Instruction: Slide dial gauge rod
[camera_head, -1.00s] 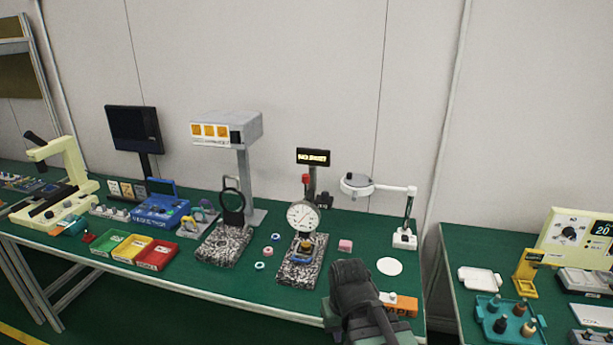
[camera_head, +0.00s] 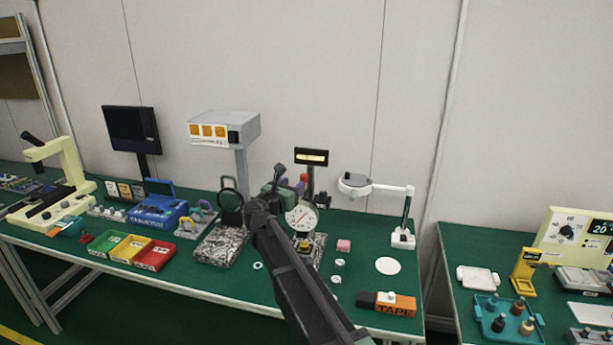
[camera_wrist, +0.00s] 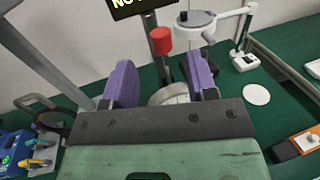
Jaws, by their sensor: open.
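The dial gauge (camera_head: 301,217) has a round white face and hangs on a dark post above a speckled granite base. In the wrist view only part of the gauge (camera_wrist: 168,94) shows between my fingers. A red cylindrical knob (camera_wrist: 160,40) stands above it by the dark post. My gripper (camera_wrist: 161,72) is open, with two purple fingers apart and nothing seen between them gripped. The red knob appears just beyond the fingertips; contact cannot be told. In the head view my gripper (camera_head: 291,185) is beside the gauge's upper part, and my arm covers much of the base.
A small sign display (camera_head: 311,156) stands behind the gauge. A magnifier lamp (camera_head: 356,185) is to the right, a grey-headed stand (camera_head: 225,130) to the left.

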